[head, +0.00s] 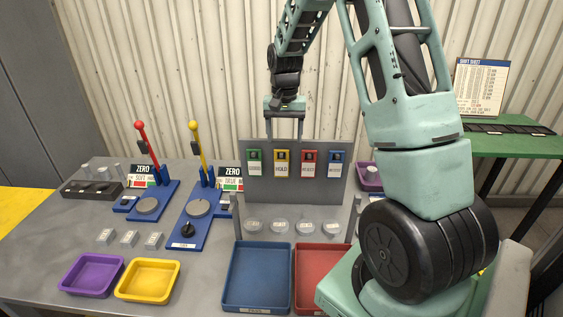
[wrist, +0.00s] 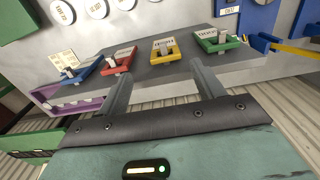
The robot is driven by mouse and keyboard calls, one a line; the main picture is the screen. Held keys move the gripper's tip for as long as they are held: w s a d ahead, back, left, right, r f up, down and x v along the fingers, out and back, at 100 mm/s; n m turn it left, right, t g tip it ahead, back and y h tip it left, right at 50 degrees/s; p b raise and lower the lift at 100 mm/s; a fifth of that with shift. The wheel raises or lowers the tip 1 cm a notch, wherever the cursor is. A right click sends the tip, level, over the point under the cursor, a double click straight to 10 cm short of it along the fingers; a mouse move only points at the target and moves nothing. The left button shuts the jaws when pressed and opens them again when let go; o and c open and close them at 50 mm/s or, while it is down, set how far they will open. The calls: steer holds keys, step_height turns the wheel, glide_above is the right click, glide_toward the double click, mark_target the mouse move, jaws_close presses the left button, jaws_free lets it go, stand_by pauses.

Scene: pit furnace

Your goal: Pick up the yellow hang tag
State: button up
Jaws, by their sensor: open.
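The yellow hang tag (head: 282,163) hangs on the upright grey board (head: 290,189), second from the left between a green tag and a red tag. It also shows in the wrist view (wrist: 165,51), just beyond the space between my fingers. My gripper (head: 284,135) is open and empty, pointing down at the board's top edge above the yellow tag. In the wrist view my gripper (wrist: 160,74) has its two fingers apart, with nothing between them. I cannot tell the exact gap from the fingertips to the tag.
The green tag (head: 254,162), red tag (head: 308,163) and blue tag (head: 335,164) hang close beside it. Several round discs (head: 279,227) lie before the board. A blue tray (head: 228,289) and a red tray (head: 298,289) stand in front. Two lever gauges (head: 148,205) (head: 197,208) stand to the left.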

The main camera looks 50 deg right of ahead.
mark_target(281, 152)
step_height(281, 152, down, 3)
steer(key=shift+r, duration=0.2)
steer(key=f+p, duration=0.1)
steer(key=f, duration=0.1)
steer(key=a+f+p, duration=0.1)
steer(key=f, duration=0.1)
steer(key=shift+w+p, duration=0.1)
steer(key=shift+p, duration=0.25)
steer(key=shift+f, duration=0.6)
steer(key=c, duration=1)
